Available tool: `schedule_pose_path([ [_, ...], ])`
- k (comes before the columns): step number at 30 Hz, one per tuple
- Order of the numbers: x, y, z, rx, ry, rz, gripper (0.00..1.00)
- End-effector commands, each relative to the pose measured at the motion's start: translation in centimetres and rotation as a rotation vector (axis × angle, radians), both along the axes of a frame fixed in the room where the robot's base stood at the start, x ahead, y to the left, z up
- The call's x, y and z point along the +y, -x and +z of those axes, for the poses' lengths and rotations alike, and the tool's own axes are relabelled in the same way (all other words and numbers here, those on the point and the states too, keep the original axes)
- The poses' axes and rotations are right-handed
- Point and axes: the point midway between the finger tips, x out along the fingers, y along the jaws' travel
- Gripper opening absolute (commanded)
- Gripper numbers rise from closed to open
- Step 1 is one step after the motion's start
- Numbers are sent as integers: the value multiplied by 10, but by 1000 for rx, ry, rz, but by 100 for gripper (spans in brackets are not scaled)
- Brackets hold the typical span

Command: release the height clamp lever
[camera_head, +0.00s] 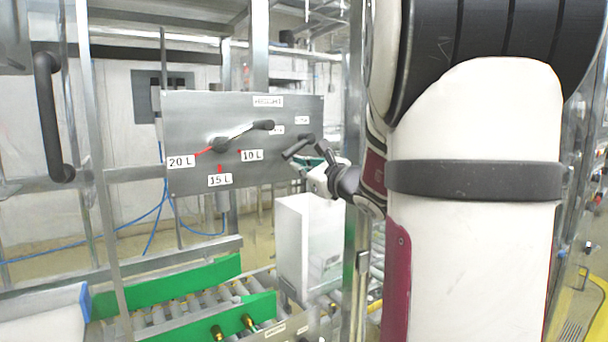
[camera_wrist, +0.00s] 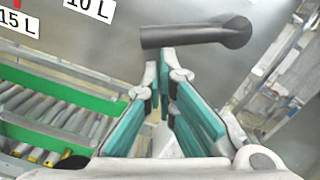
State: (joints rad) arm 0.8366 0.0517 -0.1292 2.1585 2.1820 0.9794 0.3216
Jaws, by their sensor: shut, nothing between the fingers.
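The clamp lever is a short dark handle (camera_head: 297,147) at the right of the grey metal panel (camera_head: 200,120). In the wrist view the dark lever (camera_wrist: 190,36) lies roughly level, its thicker round end at the right. My gripper (camera_head: 308,167) is just below and in front of the lever in the head view. In the wrist view the tips of my gripper (camera_wrist: 166,62) are together just under the lever's bar; whether they touch it I cannot tell. Nothing is between the teal finger pads.
A longer crank handle (camera_head: 240,132) sits left of the clamp lever, among the 20 L, 15 L and 10 L labels. A white box (camera_head: 308,240) stands below on the roller conveyor (camera_head: 190,310) with green guides (camera_head: 165,288). A metal upright (camera_head: 355,245) stands right of the box.

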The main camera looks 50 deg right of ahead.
Motion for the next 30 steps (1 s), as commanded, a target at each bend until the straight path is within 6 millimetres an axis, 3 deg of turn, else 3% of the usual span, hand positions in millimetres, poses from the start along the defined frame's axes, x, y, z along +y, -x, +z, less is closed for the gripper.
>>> schedule_pose_path([
  [6,9,-3,8,-35,-137,1,0],
  [30,14,-3,15,-32,-132,0,0],
])
